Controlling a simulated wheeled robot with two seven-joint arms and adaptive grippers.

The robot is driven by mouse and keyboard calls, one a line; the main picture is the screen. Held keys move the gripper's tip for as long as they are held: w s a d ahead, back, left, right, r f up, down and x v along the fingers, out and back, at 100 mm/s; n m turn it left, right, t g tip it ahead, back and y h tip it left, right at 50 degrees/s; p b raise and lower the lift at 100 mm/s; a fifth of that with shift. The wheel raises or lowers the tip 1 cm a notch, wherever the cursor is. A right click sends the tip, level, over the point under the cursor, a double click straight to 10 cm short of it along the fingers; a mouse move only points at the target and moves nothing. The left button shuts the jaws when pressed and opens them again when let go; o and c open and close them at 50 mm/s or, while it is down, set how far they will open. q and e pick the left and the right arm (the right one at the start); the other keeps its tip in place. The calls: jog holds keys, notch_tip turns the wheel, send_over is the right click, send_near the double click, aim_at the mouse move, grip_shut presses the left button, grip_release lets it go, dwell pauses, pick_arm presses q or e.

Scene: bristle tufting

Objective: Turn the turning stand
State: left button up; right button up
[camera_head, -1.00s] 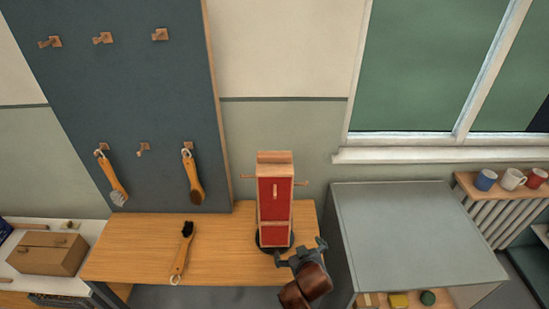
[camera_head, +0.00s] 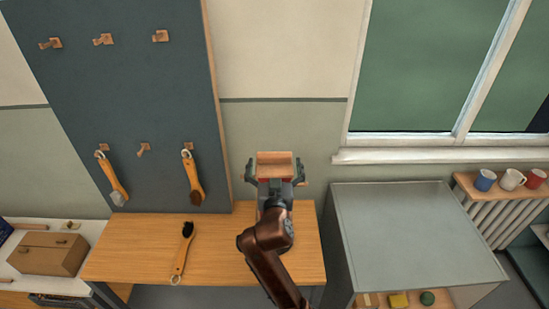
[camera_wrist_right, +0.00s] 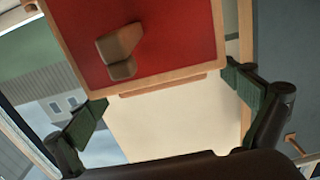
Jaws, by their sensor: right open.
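The turning stand stands upright at the back of the wooden table; its light wooden top (camera_head: 274,158) shows in the head view, and my right arm hides most of its body. In the right wrist view its red panel (camera_wrist_right: 185,35) with a wooden frame and a wooden peg (camera_wrist_right: 120,48) fills the top of the picture. My right gripper (camera_head: 275,170) is open, its fingers spread on either side of the stand's upper part. In the right wrist view the fingers (camera_wrist_right: 168,105) are wide apart with nothing clasped between them. Contact cannot be told. My left gripper is not in view.
A brush (camera_head: 183,252) lies on the wooden table (camera_head: 130,255), left of the stand. Two brushes (camera_head: 112,180) (camera_head: 192,178) hang on the dark pegboard (camera_head: 150,100). A grey cabinet (camera_head: 415,230) stands right of the table. A cardboard box (camera_head: 46,254) is at the left.

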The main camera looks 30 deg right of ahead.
jog(key=shift+x, duration=1.1)
jog(key=shift+a, duration=0.1)
jog(key=c, duration=1.7)
